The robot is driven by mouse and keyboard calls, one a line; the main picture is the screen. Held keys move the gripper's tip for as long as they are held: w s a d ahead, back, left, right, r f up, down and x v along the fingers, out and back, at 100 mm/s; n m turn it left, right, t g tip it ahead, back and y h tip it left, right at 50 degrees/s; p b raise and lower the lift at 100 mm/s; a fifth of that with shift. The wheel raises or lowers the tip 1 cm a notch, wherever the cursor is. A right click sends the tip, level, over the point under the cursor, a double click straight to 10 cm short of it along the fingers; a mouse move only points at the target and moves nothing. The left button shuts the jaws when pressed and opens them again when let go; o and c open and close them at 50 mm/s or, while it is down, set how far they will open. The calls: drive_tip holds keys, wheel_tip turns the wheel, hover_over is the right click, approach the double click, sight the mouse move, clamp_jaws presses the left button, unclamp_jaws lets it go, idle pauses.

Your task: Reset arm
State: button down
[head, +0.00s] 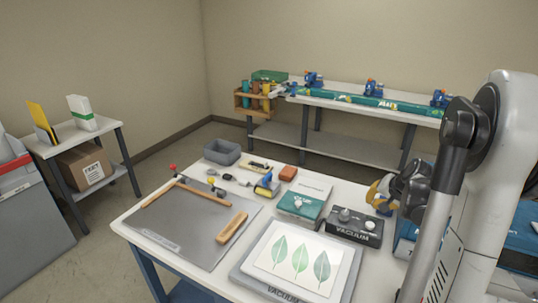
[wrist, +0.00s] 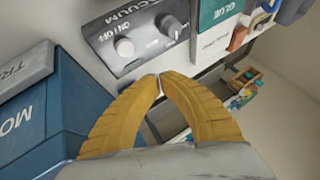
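My gripper (head: 380,194) is at the right end of the work table, beside the dark vacuum control box (head: 354,227). In the wrist view, the yellow fingers of my gripper (wrist: 159,79) curve together and their tips meet, with nothing seen between them. The vacuum box (wrist: 140,40) with its knobs lies beyond the fingertips in that view. My arm is folded at the right of the head view and hides part of the table's right side.
The table holds a vacuum board (head: 245,284) with a leaf print, a grey plate (head: 178,239), a green glue box (head: 300,205), a grey bin (head: 222,151) and small tools. A blue box (wrist: 50,110) is close left of my fingers. A back bench (head: 340,100) stands behind.

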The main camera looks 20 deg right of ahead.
drive_tip(key=a+r+n+y, duration=0.15)
drive_tip(key=a+r, duration=0.25)
drive_tip(key=a, duration=0.6)
drive_tip(key=a+r+n+h, duration=0.1)
drive_tip(key=a+r+n, duration=0.25)
drive_tip(key=a, duration=0.75)
drive_tip(key=s+a+n, duration=0.3)
drive_tip(key=s+a, duration=0.3)
drive_tip(key=a, duration=0.3)
drive_tip(key=s+a+n+y+b, duration=0.1)
drive_tip(key=s+a+n, duration=0.2)
drive_tip(key=s+a, duration=0.3)
drive_tip(key=a+r, duration=0.1)
drive_tip(key=a, duration=0.3)
drive_tip(key=shift+s+n, duration=0.35)
drive_tip(key=shift+n, duration=0.05)
drive_tip(key=shift+y, duration=0.25)
